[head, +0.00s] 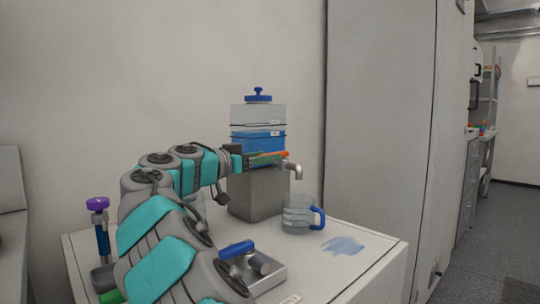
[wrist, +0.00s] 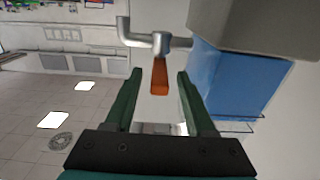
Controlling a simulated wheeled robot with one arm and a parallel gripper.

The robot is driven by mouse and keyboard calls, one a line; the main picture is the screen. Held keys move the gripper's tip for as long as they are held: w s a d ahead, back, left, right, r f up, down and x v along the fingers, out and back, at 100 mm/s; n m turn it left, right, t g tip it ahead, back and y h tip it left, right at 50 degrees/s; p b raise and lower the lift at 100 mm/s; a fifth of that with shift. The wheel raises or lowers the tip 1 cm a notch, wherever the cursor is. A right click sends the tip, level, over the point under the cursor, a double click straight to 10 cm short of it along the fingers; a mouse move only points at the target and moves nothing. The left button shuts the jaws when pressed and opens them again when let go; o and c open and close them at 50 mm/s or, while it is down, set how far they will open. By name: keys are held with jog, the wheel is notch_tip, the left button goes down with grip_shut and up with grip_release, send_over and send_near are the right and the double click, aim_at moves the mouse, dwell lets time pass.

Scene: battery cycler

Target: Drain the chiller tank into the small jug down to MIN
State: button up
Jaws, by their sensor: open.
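The clear chiller tank (head: 257,115) with a blue lid stands on a grey block (head: 258,195); blue liquid fills its lower part. Two small labels with lines are on its front, but I cannot read them. A metal tap (head: 294,168) sticks out to the right of the tank, and it also shows in the wrist view (wrist: 150,40). The small jug (head: 298,214), clear with a blue handle, stands on the cabinet top below the tap. My gripper (head: 264,159) is open in front of the tank. In the wrist view the orange tap lever (wrist: 160,77) lies between its fingertips (wrist: 158,76), apparently touching neither.
A metal tray (head: 268,281) with a blue-handled valve (head: 237,249) sits at the front of the white cabinet top (head: 345,273). A blue wet patch (head: 343,246) lies right of the jug. A purple-knobbed item (head: 97,203) stands at the left. A tall grey cabinet (head: 385,150) rises behind.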

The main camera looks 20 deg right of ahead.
jog(key=shift+x, duration=1)
grip_shut()
dwell(0.7)
